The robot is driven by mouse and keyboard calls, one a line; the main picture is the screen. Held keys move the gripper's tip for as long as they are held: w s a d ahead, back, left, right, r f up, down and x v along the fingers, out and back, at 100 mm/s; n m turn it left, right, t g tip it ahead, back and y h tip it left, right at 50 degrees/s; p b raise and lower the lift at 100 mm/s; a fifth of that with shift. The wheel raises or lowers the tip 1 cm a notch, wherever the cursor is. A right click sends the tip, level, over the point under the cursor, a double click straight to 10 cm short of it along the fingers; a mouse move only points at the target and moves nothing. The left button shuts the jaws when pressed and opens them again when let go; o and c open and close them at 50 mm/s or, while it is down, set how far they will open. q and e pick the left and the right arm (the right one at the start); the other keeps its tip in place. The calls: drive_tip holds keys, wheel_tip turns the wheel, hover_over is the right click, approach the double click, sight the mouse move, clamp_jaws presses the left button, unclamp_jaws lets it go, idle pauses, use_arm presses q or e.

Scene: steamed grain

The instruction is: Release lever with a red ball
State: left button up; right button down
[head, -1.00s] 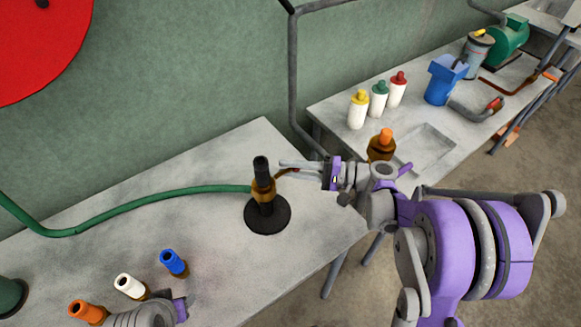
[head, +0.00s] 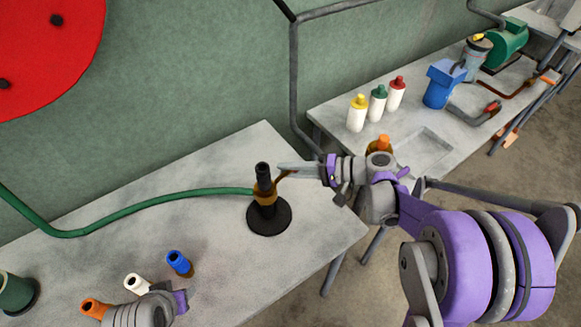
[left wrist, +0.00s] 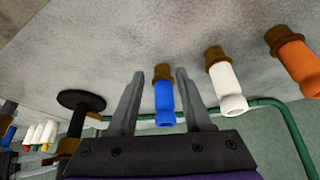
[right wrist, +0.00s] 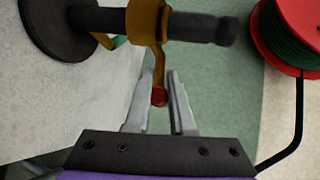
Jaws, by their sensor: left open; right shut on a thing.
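A dark upright post on a round base (head: 268,222) stands on the near table and carries a brass collar (head: 265,196). A short brass lever reaches out from the collar. In the right wrist view the lever (right wrist: 159,68) ends in a small red ball (right wrist: 159,97). My right gripper (right wrist: 162,92) is shut on this ball end, one finger on each side. In the head view its fingers (head: 282,169) hide the ball. My left gripper (left wrist: 160,88) is open, and a blue nozzle (left wrist: 165,102) appears between its fingers; I cannot tell how far apart in depth they are.
A green hose (head: 150,206) runs to the post. White (head: 138,284) and orange (head: 95,307) nozzles stand near the blue one. A brown bottle with an orange cap (head: 383,143) is behind my right wrist. The table between hose and nozzles is clear.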

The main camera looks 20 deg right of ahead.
drive_tip(key=c, duration=0.8)
unclamp_jaws()
drive_tip(key=shift+o, duration=0.2)
use_arm(q)
drive_tip(key=shift+f, duration=0.2)
use_arm(e)
drive_tip(key=v, duration=1.1)
drive_tip(key=shift+a, duration=0.2)
drive_tip(key=s+a+f+g+h+p, duration=0.2)
drive_tip(key=s+a+f+g+h, duration=0.1)
drive_tip(key=s+a+h, duration=0.3)
use_arm(q)
wheel_tip(320, 180, up, 6)
drive_tip(key=w+p, duration=0.1)
drive_tip(key=p, duration=0.1)
drive_tip(key=shift+p, duration=0.35)
use_arm(e)
drive_tip(key=s+d+n+t+h, duration=0.1)
drive_tip(key=s+n+h, duration=0.4)
drive_tip(key=s+h, duration=0.2)
drive_tip(key=shift+s+d+f+n+h, duration=0.3)
drive_tip(key=shift+s+f+n, duration=0.1)
drive_tip(key=shift+s, duration=0.65)
